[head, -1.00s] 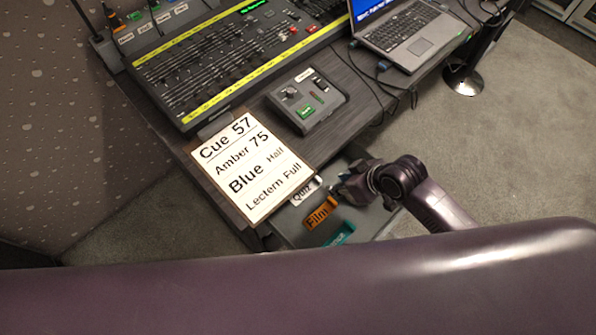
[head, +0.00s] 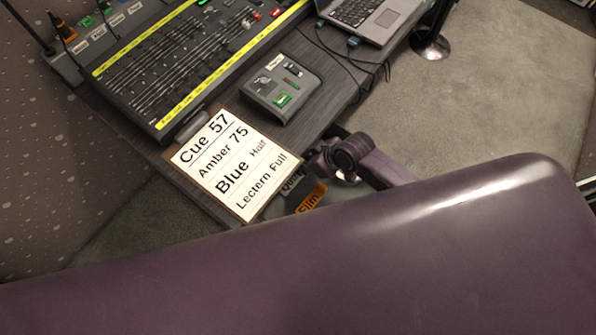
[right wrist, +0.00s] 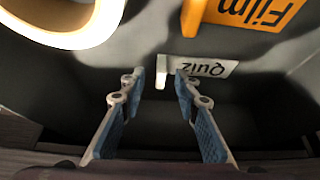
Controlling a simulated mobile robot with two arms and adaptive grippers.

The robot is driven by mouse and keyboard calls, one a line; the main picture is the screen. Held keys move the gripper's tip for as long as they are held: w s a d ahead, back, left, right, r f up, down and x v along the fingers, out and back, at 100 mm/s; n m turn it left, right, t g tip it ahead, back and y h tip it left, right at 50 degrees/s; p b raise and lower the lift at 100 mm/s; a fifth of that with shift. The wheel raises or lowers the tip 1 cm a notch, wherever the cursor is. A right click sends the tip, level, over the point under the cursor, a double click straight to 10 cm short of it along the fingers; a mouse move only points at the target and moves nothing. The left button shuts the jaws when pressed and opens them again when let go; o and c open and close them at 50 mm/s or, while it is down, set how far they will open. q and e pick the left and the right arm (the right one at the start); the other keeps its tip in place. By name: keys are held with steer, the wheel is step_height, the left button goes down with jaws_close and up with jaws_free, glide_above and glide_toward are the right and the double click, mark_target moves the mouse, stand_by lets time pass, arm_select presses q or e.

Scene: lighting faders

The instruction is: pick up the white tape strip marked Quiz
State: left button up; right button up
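The white tape strip marked Quiz (right wrist: 212,68) lies on the dark floor of an open drawer, its lettering upside down in the right wrist view. In the head view the Quiz strip (head: 291,186) is in shadow and partly covered. My right gripper (right wrist: 160,82) is open, with its two blue-padded fingers apart and nothing held between them. The strip is just beyond the fingertips, mostly to the right of the gap. In the head view my right gripper (head: 318,162) is over the drawer, its fingertips hard to make out. My left gripper is not in view.
The orange Film strip (right wrist: 246,12) lies beyond the Quiz strip. A pale ring-shaped roll (right wrist: 103,22) is at upper left in the wrist view. A cue sheet board (head: 232,165) and a small control box (head: 283,87) are on the desk above the drawer.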

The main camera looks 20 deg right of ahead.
jaws_close()
stand_by(0.5)
